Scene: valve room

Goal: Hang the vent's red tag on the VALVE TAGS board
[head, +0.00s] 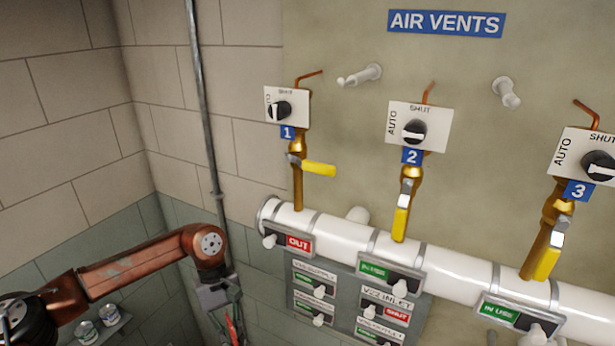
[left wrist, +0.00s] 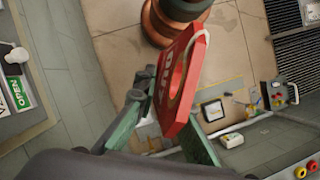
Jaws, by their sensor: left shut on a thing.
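My left gripper (head: 226,308) hangs at the lower left of the head view, left of the pipe and apart from it. It is shut on a red tag (head: 231,330), which is small and partly cut off there. In the left wrist view the red tag (left wrist: 182,75) is large, tilted, with white lettering that is hard to read and a pale-edged opening. The green fingers (left wrist: 160,118) pinch it near its lower end. Vent 1 (head: 297,170) has its yellow lever sideways; vents 2 (head: 405,185) and 3 (head: 552,215) have levers pointing down. No VALVE TAGS board is recognisable. My right gripper is out of view.
A white pipe (head: 335,235) carries a red OUT sign (head: 298,243) and green IN USE signs (head: 374,270). A grey panel (head: 345,291) of small valve signs is below it. White pegs (head: 360,76) stick out above. A vertical conduit (head: 203,110) runs near the left corner.

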